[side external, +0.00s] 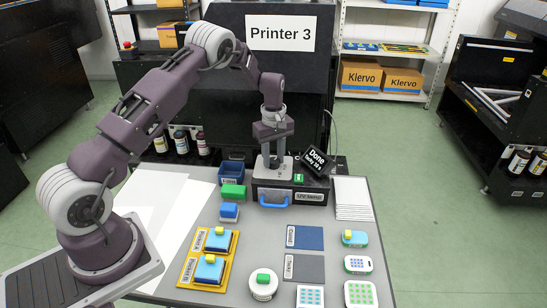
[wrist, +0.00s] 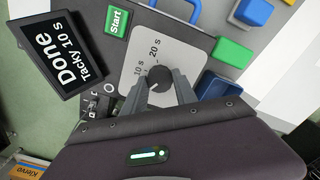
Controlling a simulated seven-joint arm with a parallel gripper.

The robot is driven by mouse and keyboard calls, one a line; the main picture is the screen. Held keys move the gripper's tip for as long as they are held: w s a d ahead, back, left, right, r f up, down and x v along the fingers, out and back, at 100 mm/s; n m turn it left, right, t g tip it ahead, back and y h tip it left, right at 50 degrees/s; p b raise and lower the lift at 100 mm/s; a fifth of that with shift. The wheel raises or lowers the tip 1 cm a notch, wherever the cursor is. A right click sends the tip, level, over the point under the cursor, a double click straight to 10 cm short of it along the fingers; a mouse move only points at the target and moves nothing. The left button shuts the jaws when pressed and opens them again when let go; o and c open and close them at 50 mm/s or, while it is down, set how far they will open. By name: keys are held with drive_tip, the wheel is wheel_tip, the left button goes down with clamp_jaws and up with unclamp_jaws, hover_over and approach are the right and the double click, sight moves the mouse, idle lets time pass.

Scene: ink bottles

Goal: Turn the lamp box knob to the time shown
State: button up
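The black lamp box (side external: 262,194) stands at the back of the table, with a blue handle and a "UV" label on its front. Its grey top plate (wrist: 135,52) carries a dark round knob (wrist: 159,78) and the marks "10 s" and "20 s". The knob's pointer direction cannot be made out. A tilted display (side external: 317,162) reads "Done", "Tacky 10 s"; it also shows in the wrist view (wrist: 68,50). My gripper (side external: 272,164) points down at the plate. In the wrist view its fingertips (wrist: 162,86) flank the knob; whether they press on it is unclear.
A green Start button (wrist: 115,22) lies between display and plate. A blue bin (side external: 231,173), a green block (side external: 232,192) and a blue block (side external: 229,211) stand left of the box.

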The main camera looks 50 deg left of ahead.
sight(274, 160)
drive_tip(key=shift+m, duration=0.3)
clamp_jaws()
drive_tip(key=m, duration=1.1)
idle(0.5)
drive_tip(key=o, duration=1.2)
unclamp_jaws()
wheel_tip(274, 160, up, 7)
drive_tip(key=shift+r, duration=0.1)
